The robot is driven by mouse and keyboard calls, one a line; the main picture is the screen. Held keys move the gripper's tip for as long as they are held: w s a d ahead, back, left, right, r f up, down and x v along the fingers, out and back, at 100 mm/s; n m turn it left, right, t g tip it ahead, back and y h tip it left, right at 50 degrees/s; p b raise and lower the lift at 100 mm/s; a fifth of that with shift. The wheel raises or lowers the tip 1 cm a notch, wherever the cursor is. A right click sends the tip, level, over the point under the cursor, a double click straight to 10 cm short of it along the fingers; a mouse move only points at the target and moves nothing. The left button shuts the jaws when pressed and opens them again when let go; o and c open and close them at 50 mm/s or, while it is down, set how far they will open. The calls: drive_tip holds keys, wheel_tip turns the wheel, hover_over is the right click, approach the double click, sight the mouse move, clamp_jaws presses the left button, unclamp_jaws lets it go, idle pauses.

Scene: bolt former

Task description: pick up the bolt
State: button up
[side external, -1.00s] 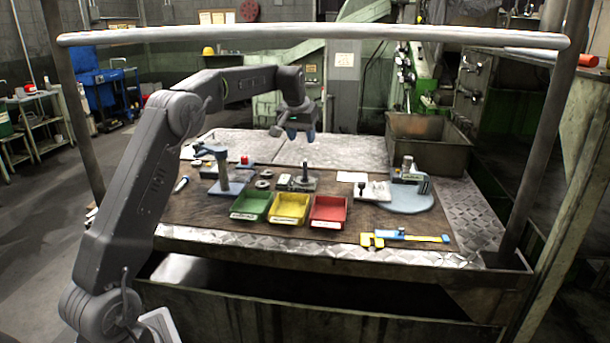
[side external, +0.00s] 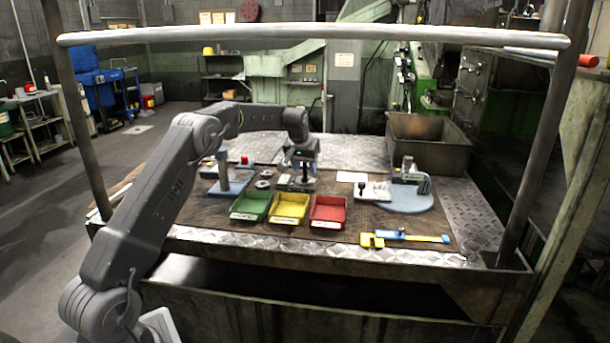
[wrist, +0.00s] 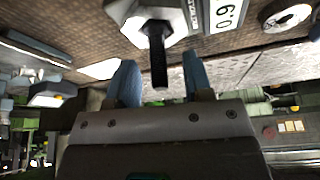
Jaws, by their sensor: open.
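The bolt (wrist: 158,50) is dark, with a hex head and a thin shank, and stands upright on a light grey block (wrist: 168,13) with a "6.0" label. In the side view the bolt (side external: 305,173) is partly hidden by my gripper (side external: 301,163), which is at it from above. In the wrist view my gripper (wrist: 160,60) is open, with one blue fingertip on each side of the bolt's shank. Gaps show between the shank and both fingertips in that view. How deep the bolt sits between the fingers is hard to tell.
Green (side external: 250,207), yellow (side external: 289,208) and red (side external: 328,212) trays stand in front of the block. A stand on a blue base (side external: 226,187) is to the left. A gauge on a grey-blue base (side external: 410,199) and a metal bin (side external: 430,160) are to the right. A yellow-blue caliper (side external: 405,238) lies in front.

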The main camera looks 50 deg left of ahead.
drive_tip(key=shift+x, duration=1)
drive_tip(key=shift+r, duration=0.1)
clamp_jaws()
